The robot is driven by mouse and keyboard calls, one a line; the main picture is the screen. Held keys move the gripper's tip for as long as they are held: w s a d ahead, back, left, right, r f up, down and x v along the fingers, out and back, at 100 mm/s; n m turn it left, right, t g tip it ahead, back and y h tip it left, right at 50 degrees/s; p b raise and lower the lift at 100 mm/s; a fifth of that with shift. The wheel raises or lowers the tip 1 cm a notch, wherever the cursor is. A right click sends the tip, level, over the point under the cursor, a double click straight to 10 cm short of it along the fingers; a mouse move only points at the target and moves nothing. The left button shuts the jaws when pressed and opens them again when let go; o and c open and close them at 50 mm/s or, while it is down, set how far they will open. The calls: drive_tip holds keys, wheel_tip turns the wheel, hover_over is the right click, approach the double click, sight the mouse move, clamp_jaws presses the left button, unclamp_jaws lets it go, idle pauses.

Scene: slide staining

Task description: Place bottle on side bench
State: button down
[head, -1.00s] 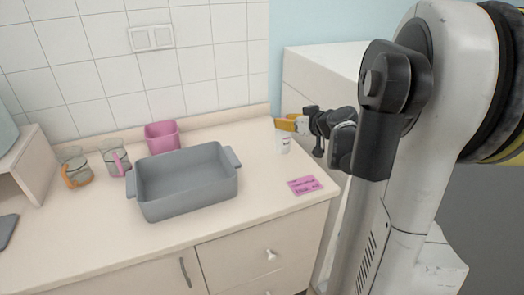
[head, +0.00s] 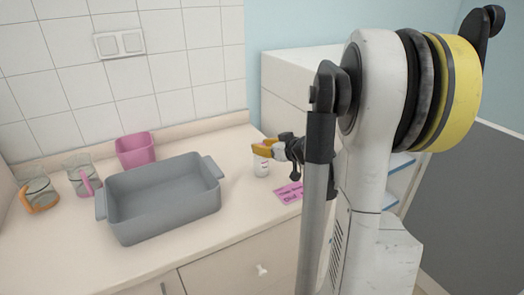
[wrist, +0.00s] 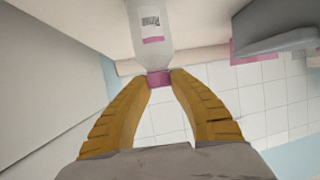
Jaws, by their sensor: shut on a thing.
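A small white bottle (head: 262,167) with a printed label is upright at the right end of the beige bench (head: 235,228). My gripper (head: 264,150), with yellow fingers, is shut on its top in the head view. In the wrist view, the bottle (wrist: 151,28) shows a pink cap (wrist: 159,79) between the fingertips of my gripper (wrist: 160,82). The bottle's base is out of the wrist view, so I cannot tell there whether it touches the bench. A pink label card (head: 289,193) lies on the bench just in front of the bottle.
A grey basin (head: 160,205) stands left of the bottle, with a pink container (head: 136,150) behind it. Two glass jugs with orange (head: 40,203) and pink (head: 91,187) handles stand further left. A tall white cabinet (head: 290,85) rises behind my arm.

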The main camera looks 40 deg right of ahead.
drive_tip(key=c, duration=1.2)
unclamp_jaws()
drive_tip(key=shift+c, duration=0.2)
drive_tip(key=shift+r, duration=0.1)
drive_tip(key=d+p+v, duration=0.1)
drive_tip(key=p+v, duration=0.4)
drive_tip(key=v, duration=0.7)
drive_tip(key=w+a+g+y, duration=0.2)
drive_tip(key=a, duration=1.1)
drive_tip(key=s+a+g, duration=0.1)
drive_tip(key=s+a, duration=0.2)
drive_tip(key=a, duration=0.4)
drive_tip(key=s+a+g, duration=0.2)
drive_tip(key=s+a, duration=0.2)
drive_tip(key=a, duration=0.3)
drive_tip(key=s+a+n+g, duration=0.1)
drive_tip(key=s+a, duration=0.3)
drive_tip(key=a, duration=0.3)
drive_tip(key=shift+a+f+h, duration=0.2)
drive_tip(key=shift+a+h, duration=0.1)
drive_tip(key=shift+h, duration=0.1)
